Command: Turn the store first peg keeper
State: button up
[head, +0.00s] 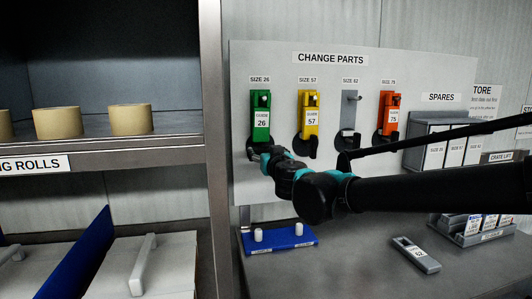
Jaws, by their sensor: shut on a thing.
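The first peg on the change parts board, labelled SIZE 26, holds a green guide (261,118) marked 26, hanging upright. A black piece (251,146) shows at its lower end, partly hidden by my wrist; I take it to be the first peg keeper. My gripper (262,153) is at this lower end, shut on what appears to be that keeper. Its fingertips are largely hidden, so the keeper's turn cannot be read. Similar black pieces sit below the yellow guide (310,118) and the orange guide (390,113).
The SIZE 62 place has a bare peg (352,97). My arm stretches across the right side above the bench (360,270). A blue tray (279,241) with two white posts and a loose grey guide (416,254) lie there. Spares stand right; a shelf with rolls stands left.

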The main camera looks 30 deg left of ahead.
jog(key=shift+c, duration=0.6)
jog(key=shift+n, duration=0.4)
jog(key=n, duration=0.3)
jog(key=shift+n, duration=0.4)
jog(key=n, duration=1.3)
jog(key=shift+n, duration=0.3)
